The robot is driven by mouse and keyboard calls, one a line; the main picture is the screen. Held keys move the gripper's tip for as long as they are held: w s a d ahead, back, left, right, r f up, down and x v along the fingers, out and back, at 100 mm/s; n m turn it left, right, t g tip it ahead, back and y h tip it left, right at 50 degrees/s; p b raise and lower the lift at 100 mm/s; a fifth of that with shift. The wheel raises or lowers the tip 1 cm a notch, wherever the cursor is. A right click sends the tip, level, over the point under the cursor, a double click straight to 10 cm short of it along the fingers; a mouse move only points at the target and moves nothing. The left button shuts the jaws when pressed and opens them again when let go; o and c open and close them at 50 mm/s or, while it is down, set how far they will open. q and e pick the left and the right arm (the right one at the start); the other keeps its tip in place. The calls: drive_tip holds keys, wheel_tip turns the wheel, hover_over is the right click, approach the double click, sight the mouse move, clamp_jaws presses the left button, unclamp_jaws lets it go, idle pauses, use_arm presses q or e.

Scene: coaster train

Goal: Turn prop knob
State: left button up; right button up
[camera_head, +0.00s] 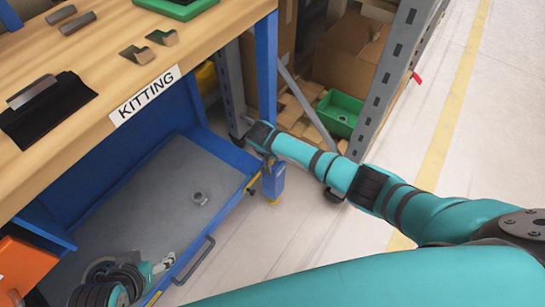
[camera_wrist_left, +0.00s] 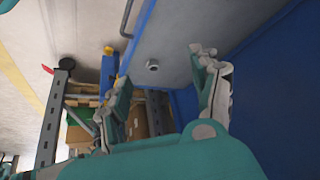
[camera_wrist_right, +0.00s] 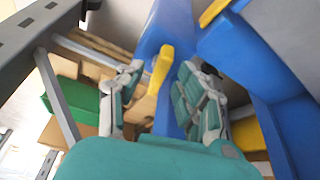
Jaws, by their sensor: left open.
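A small grey round, knob-like piece (camera_head: 200,198) sits on the grey floor of the pulled-out blue drawer; whether it is the prop knob I cannot tell. It also shows in the left wrist view (camera_wrist_left: 152,65), beyond the left fingers. My left gripper (camera_head: 160,266) is low over the drawer's front, open and empty, apart from that piece. My right gripper (camera_wrist_right: 158,95) has its fingers spread on either side of a yellow lever (camera_wrist_right: 162,68) by a blue post; I cannot tell whether they touch it. In the head view its fingers are not clear.
The wooden KITTING table (camera_head: 75,125) stands above the drawer (camera_head: 165,190), holding a black tray (camera_head: 48,110) and metal brackets. A grey rack (camera_head: 390,75) with a green bin (camera_head: 340,112) is behind my right arm. An orange box (camera_head: 22,265) is at left. The floor at right is clear.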

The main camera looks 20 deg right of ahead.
drive_tip(key=shift+w+d+f, duration=0.1)
drive_tip(key=shift+w+f, duration=0.05)
drive_tip(key=shift+f, duration=0.2)
use_arm(q)
drive_tip(key=shift+w+d+r+t, duration=0.15)
drive_tip(key=shift+w+t, duration=0.1)
drive_tip(key=shift+w, duration=0.2)
drive_tip(key=shift+w+d+r+t, duration=0.15)
drive_tip(key=shift+w+t, duration=0.1)
drive_tip(key=shift+w, duration=0.15)
use_arm(e)
drive_tip(key=shift+c, duration=0.3)
clamp_jaws()
use_arm(q)
drive_tip(key=shift+s, duration=0.1)
